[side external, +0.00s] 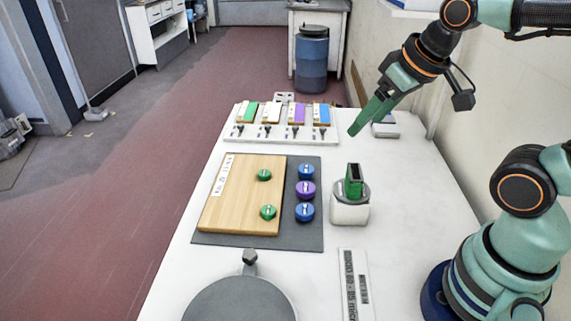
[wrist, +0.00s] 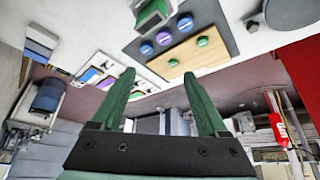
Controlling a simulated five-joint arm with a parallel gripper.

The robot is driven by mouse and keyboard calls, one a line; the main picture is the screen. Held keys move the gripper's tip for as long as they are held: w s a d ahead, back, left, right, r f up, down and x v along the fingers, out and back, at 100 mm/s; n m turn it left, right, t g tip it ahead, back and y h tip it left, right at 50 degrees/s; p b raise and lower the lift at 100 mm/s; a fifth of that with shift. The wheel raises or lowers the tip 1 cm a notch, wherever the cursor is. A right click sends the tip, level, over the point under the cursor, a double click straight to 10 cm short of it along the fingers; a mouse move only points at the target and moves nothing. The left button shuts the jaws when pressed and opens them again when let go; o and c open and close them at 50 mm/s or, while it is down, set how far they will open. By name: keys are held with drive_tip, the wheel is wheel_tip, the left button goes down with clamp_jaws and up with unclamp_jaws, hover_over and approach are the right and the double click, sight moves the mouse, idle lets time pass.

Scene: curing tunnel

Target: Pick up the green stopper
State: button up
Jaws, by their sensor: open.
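Two round green stoppers lie on the wooden board (side external: 240,195) in the side view, a far one (side external: 264,175) and a near one (side external: 268,212). The pictures do not tell which one is meant. My gripper (side external: 357,129) is raised above the table, to the right of and beyond the board, apart from both stoppers. In the wrist view its green fingers (wrist: 157,78) stand apart with nothing between them.
Blue stoppers (side external: 306,172) and a purple one (side external: 306,189) lie on the grey mat (side external: 313,235) right of the board. A white block (side external: 349,210) with an upright green piece stands farther right. A rack (side external: 275,136) with coloured cards is behind. A round grey plate (side external: 240,300) is in front.

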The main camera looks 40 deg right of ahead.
drive_tip(key=m+g, duration=0.2)
drive_tip(key=g, duration=0.4)
hover_over(269, 210)
wheel_tip(269, 210, down, 11)
wheel_tip(269, 210, down, 12)
drive_tip(key=shift+r, duration=0.1)
clamp_jaws()
